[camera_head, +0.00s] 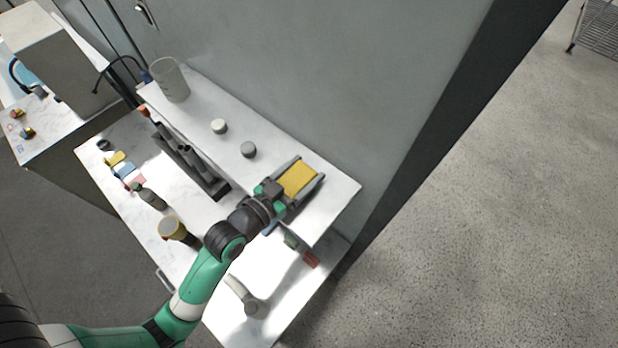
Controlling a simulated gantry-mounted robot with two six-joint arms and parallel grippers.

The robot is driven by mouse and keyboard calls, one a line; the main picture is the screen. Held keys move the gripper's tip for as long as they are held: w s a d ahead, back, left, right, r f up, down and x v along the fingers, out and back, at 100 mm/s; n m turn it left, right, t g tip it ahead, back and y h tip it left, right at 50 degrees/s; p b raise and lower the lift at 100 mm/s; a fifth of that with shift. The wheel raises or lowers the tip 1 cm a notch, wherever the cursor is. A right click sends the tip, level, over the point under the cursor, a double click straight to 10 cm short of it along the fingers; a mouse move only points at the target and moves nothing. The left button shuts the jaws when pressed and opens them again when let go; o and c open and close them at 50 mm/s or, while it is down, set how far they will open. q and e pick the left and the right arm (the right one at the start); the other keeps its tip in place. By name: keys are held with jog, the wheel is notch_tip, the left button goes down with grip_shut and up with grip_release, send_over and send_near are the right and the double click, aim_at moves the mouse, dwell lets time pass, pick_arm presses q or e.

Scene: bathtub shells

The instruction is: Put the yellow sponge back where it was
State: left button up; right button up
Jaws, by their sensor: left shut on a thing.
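The yellow sponge (299,180) shows as a flat yellow block between the dark fingers of my left gripper (301,184). The gripper is shut on it, over the right part of the raised white shelf (330,192). I cannot tell whether the sponge touches the shelf or is held just above it. My green and white left arm comes in from the lower left and hides part of the lower counter. My right gripper is not in view.
On the shelf stand a clear beaker (171,80) and two small round pieces, one white (219,126) and one grey (248,149). A dark rack (188,163), a jar (172,229), a bottle (151,198) and a pale tool (245,298) occupy the lower counter. A grey wall (330,80) rises behind the shelf.

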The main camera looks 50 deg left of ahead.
pick_arm(q)
jog(key=shift+f, duration=0.15)
jog(key=o, duration=1.2)
jog(key=shift+o, duration=0.2)
jog(key=shift+r, duration=0.2)
jog(key=s, duration=0.3)
jog(key=s+r, duration=0.1)
jog(key=s, duration=0.3)
jog(key=s+d, duration=0.1)
jog(key=s, duration=0.2)
jog(key=shift+s+r+b, duration=0.25)
jog(key=shift+s+b, duration=0.1)
jog(key=shift+s+d+r, duration=0.15)
jog(key=shift+s, duration=0.35)
